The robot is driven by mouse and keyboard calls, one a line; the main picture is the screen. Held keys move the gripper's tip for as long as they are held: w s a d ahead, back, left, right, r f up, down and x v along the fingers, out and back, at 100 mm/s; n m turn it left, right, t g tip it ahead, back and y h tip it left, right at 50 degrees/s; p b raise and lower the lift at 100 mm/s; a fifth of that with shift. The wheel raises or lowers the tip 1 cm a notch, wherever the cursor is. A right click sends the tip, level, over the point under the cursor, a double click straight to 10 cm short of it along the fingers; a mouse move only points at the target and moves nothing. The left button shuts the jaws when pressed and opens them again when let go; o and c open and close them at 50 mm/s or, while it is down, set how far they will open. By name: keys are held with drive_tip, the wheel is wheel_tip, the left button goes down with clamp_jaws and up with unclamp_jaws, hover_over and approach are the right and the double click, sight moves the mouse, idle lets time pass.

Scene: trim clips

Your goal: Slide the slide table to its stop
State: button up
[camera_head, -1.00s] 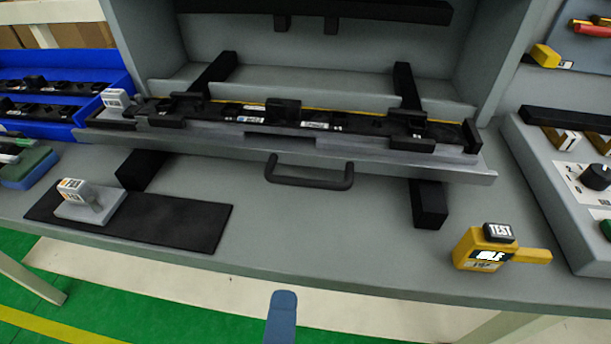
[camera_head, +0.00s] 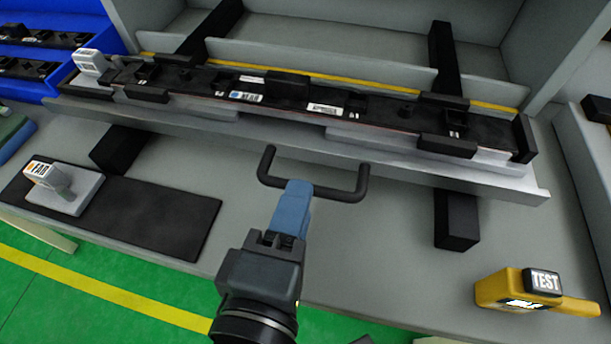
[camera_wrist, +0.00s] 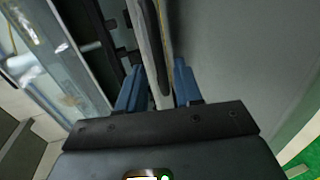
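The slide table (camera_head: 480,178) is a long grey plate carrying a black trim strip (camera_head: 290,92), lying across two black rails. Its dark U-shaped handle (camera_head: 345,194) sticks out from the front edge. My gripper (camera_head: 292,190) reaches up from below, its blue fingertips overlapping the left part of the handle bar. In the wrist view my gripper (camera_wrist: 158,68) has its two blue fingers apart, with a narrow light and dark strip running between them. I cannot tell whether that strip is the handle, or whether either finger touches it.
A yellow TEST device (camera_head: 535,290) lies at the front right. A grey block with a labelled tag (camera_head: 62,188) sits on a black mat (camera_head: 165,222) at the left. A blue bin (camera_head: 40,60) stands at the back left.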

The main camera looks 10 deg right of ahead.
drive_tip(key=shift+x, duration=2.05)
drive_tip(key=shift+c, duration=0.2)
clamp_jaws()
